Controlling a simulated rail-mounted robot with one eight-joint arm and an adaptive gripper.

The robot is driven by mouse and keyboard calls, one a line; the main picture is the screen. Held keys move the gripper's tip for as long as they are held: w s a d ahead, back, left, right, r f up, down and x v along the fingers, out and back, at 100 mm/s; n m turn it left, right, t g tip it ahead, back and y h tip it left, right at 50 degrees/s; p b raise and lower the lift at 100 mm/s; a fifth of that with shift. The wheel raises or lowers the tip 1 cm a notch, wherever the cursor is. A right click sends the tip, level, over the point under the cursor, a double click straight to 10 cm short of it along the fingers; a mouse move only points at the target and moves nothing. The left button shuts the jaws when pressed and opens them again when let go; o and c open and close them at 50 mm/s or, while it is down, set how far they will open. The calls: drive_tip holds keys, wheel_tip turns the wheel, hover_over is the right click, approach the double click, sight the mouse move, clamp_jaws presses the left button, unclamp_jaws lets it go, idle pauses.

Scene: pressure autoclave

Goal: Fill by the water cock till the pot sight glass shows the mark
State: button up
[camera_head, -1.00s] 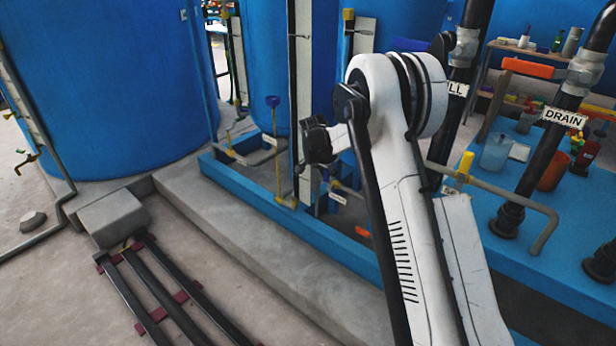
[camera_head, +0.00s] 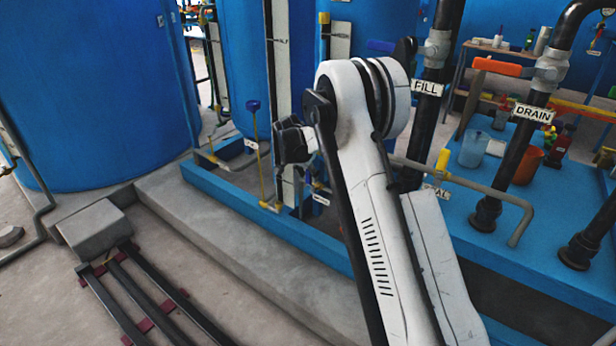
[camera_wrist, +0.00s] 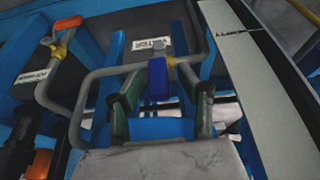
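In the wrist view a blue cock handle (camera_wrist: 157,80) stands below a white label reading WATER (camera_wrist: 153,44), on grey piping. My gripper (camera_wrist: 157,88) has its two dark green fingers apart, one on each side of the blue handle; I cannot tell whether they touch it. A long white board with a dark mark and lettering (camera_wrist: 238,32) runs down the right of the wrist view. In the head view, white boards (camera_head: 282,60) stand on the blue vessels; I cannot tell which belongs to the pot sight glass, and no water level is readable. My fingers are hidden there.
Pipes labelled FILL (camera_head: 427,88) and DRAIN (camera_head: 533,113) stand right of my arm. An orange handle (camera_head: 497,67) and a yellow handle (camera_head: 443,160) are close by. A low blue curb (camera_head: 250,208) edges the vessels. Rails (camera_head: 140,300) lie on open floor.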

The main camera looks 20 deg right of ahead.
drive_tip(key=v, duration=1.1)
drive_tip(key=shift+r, duration=0.3)
